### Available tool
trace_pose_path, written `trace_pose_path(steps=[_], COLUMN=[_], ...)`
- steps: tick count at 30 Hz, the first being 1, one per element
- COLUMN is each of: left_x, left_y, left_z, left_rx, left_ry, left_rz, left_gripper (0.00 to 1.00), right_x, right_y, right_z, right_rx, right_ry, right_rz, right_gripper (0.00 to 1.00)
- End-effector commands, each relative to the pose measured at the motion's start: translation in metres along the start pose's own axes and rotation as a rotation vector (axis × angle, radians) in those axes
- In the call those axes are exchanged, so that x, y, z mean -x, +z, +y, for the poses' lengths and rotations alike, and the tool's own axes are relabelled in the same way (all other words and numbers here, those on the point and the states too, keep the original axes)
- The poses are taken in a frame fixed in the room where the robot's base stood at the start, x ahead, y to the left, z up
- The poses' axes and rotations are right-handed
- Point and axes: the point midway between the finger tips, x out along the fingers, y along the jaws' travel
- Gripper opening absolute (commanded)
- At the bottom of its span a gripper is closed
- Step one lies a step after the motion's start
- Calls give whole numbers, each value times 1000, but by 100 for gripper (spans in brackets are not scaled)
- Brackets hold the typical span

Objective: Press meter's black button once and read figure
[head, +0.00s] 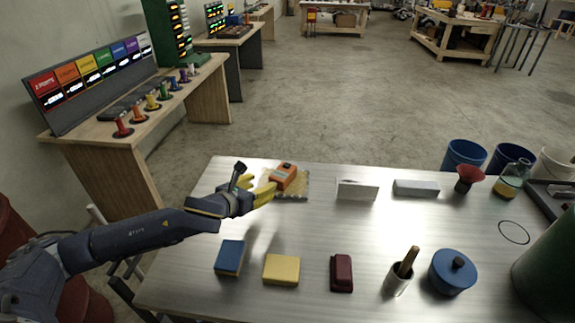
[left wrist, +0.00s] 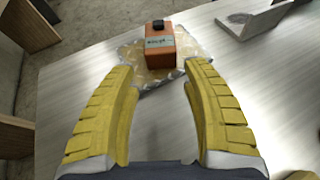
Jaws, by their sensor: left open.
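The meter (head: 283,175) is an orange box near the far left edge of the metal table, on a crinkled yellowish sheet (head: 300,192). In the left wrist view, the meter (left wrist: 171,53) stands ahead, beyond my fingers. Its black button (left wrist: 158,25) is on top, and a display on the side facing me is too small to read. My left gripper (head: 259,189) has yellow ribbed fingers. It is open and empty, just short of the meter and to its left, with no contact visible. My right gripper is not in view.
A grey angle piece (head: 357,190) and a grey block (head: 416,188) stand right of the meter. Blue, yellow and dark red blocks (head: 341,273), a cup with a wooden handle (head: 399,280) and a blue lidded pot (head: 452,272) line the near side. The table's middle is clear.

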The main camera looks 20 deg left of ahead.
Motion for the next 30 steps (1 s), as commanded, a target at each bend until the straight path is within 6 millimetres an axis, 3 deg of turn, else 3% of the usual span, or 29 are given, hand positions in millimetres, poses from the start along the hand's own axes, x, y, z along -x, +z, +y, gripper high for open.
trace_pose_path(steps=[1,12,30], left_x=[0,0,0], left_y=[0,0,0], left_z=[0,0,0], left_rx=[0,0,0], left_ry=[0,0,0], left_rz=[0,0,0], left_gripper=[42,0,0], right_x=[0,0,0], right_y=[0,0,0], right_z=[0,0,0], right_rx=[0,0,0], right_ry=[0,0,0], right_rz=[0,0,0], right_gripper=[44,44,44])
